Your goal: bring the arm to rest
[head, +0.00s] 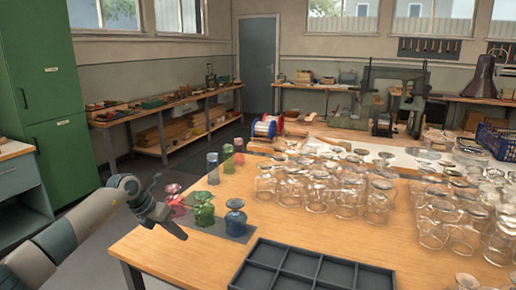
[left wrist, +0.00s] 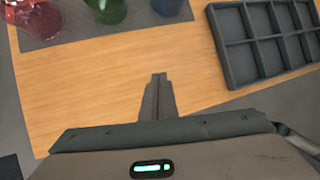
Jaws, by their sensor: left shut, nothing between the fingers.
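My left gripper (head: 181,234) is shut and empty above the left edge of the wooden table (head: 180,262). In the left wrist view its closed fingers (left wrist: 158,80) point over bare wood, between the coloured glass pieces and the dark tray. My left arm comes in from the lower left of the head view. My right gripper is not in view.
Red (head: 174,196), green (head: 204,210) and blue (head: 236,218) glass pieces stand on a dark mat (head: 208,225) beside the gripper. A dark compartment tray (head: 300,268) lies at the front. Many clear glasses (head: 345,195) crowd the right. The table's front left is clear.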

